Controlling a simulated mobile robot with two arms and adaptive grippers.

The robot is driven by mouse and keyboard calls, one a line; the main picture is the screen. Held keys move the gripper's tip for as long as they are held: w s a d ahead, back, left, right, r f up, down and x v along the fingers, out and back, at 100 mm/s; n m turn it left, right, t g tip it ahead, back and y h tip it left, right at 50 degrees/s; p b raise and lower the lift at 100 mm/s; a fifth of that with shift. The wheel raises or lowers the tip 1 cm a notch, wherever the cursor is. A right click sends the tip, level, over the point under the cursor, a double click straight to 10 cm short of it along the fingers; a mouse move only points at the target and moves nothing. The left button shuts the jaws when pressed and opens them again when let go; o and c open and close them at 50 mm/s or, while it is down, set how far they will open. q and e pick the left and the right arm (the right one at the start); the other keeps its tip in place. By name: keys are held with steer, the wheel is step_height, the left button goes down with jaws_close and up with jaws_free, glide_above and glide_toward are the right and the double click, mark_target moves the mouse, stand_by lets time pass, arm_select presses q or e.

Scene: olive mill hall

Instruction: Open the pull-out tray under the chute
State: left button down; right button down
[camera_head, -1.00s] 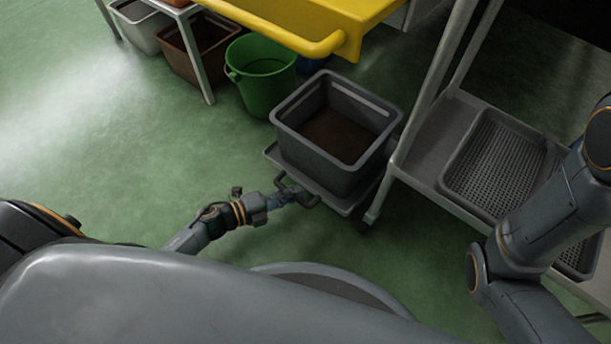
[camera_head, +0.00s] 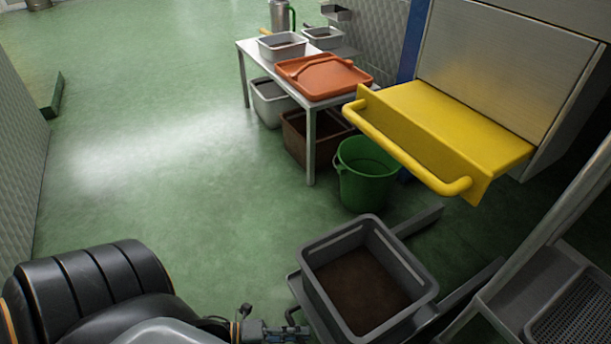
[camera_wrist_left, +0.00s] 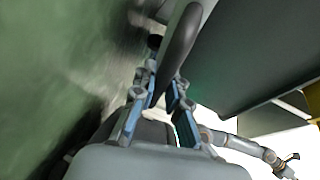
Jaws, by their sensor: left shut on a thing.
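The pull-out tray (camera_head: 296,289) is a low grey platform bearing a deep grey bin (camera_head: 322,287) with dark brown contents. It stands out in front of the yellow chute (camera_head: 450,130), with grey rails (camera_head: 418,221) bare behind it. The tray's dark handle (camera_head: 291,314) is at its near left side. My left gripper (camera_head: 292,334) is at this handle, cut by the bottom edge. In the left wrist view its blue-padded fingers (camera_wrist_left: 160,100) are shut around the dark handle bar (camera_wrist_left: 180,45). My right gripper (camera_wrist_left: 287,166) shows small and unclear there.
A green bucket (camera_head: 368,185) stands behind the bin. A white table (camera_head: 310,128) with an orange lid and several tubs is farther back. A metal rack (camera_head: 530,285) stands close on the right. Green floor is free at left.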

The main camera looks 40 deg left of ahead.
arm_select(q)
steer(key=shift+s+a, duration=0.1)
steer(key=shift+s, duration=0.05)
steer(key=c, duration=1.3)
jaws_free()
steer(key=shift+c, duration=0.2)
steer(key=v, duration=1.2)
steer(key=shift+r, duration=0.15)
